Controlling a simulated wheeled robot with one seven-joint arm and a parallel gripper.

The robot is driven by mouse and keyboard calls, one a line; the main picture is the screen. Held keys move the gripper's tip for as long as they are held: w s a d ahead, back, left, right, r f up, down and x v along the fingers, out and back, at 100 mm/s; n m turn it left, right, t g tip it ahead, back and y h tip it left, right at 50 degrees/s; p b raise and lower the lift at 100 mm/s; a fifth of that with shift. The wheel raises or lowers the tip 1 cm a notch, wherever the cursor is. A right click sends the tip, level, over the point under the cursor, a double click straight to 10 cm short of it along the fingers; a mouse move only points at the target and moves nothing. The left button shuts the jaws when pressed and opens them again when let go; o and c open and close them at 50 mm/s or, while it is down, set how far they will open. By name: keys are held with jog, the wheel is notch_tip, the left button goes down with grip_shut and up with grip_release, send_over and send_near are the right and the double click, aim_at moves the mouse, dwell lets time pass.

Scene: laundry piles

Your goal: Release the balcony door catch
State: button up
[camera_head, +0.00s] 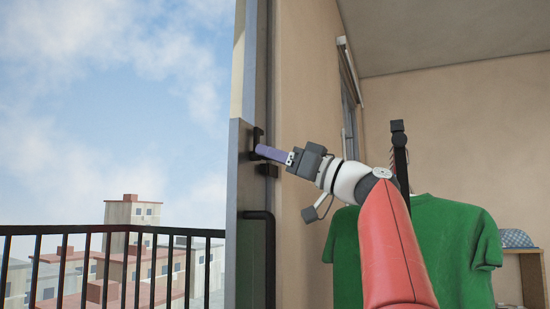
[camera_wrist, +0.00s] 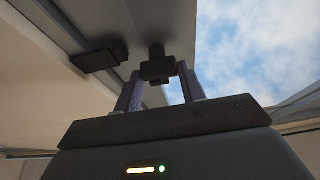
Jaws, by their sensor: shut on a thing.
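The balcony door (camera_head: 243,200) is a grey-framed panel at the middle left of the head view, edge-on to me. Its black catch (camera_head: 258,136) is a small fitting on the door edge. It also shows in the wrist view (camera_wrist: 157,68) as a dark block. My gripper (camera_head: 259,150) reaches it from the right with purple fingers. In the wrist view my gripper (camera_wrist: 160,78) has one finger on each side of the block, shut on it. The fingertips partly hide the catch in the head view.
A second black fitting (camera_head: 267,170) sits just below the catch, and a black bar handle (camera_head: 270,250) lower down. A green shirt (camera_head: 455,245) hangs behind my arm at right. A balcony railing (camera_head: 110,250) stands outside at left.

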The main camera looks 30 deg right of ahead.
dwell(0.4)
jog(key=o, duration=1)
jog(key=b+v, duration=0.2)
jog(key=v, duration=0.6)
jog(key=shift+r+b, duration=0.1)
jog(key=shift+b, duration=0.25)
jog(key=shift+w, duration=0.1)
